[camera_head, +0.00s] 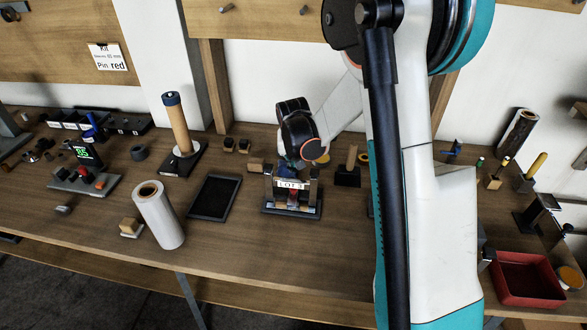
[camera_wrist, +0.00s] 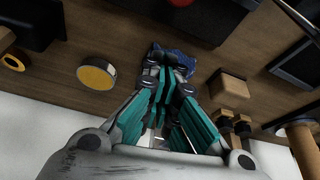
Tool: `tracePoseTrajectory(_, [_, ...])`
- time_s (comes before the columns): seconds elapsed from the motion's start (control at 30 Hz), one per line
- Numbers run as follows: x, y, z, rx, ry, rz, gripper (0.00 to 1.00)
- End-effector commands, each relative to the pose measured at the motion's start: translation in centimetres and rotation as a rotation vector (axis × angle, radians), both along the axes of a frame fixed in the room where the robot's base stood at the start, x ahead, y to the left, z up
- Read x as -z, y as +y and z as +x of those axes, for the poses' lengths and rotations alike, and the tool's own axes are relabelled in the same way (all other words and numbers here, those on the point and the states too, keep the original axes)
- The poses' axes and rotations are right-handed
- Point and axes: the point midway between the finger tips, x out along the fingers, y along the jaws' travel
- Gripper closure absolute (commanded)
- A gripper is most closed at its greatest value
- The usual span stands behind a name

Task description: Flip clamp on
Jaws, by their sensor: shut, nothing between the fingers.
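A small dark fixture (camera_head: 290,208) with upright posts, a pale lettered plate and a bit of red stands on the bench in the middle of the head view. I cannot pick out a clamp on it for certain. My gripper (camera_head: 288,166) points down just above and behind this fixture, mostly hidden by my dark wrist. In the wrist view my gripper (camera_wrist: 171,68) has its teal fingers together with nothing between them. A blue piece (camera_wrist: 182,53) lies just beyond the fingertips and is partly covered by them; I cannot tell whether they touch it.
A yellow-topped round disc (camera_wrist: 97,74) lies nearby in the wrist view. A red bin (camera_head: 526,280) stands at the right.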

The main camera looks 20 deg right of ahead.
Motion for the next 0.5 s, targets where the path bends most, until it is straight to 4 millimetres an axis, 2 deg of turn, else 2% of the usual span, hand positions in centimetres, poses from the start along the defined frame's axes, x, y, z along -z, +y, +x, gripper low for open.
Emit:
tracePoseTrajectory(0.03, [-1.8, 0.3, -0.6, -0.001, 0.001, 0.0, 1.0])
tracePoseTrajectory(0.2, [-5.2, 0.8, -1.7, 0.0, 0.001, 0.0, 1.0])
tracePoseTrajectory(0.4, [-7.7, 1.2, -2.6, -0.001, 0.001, 0.0, 1.0])
tracePoseTrajectory(0.5, [-8.2, 1.3, -2.8, -0.001, 0.001, 0.0, 1.0])
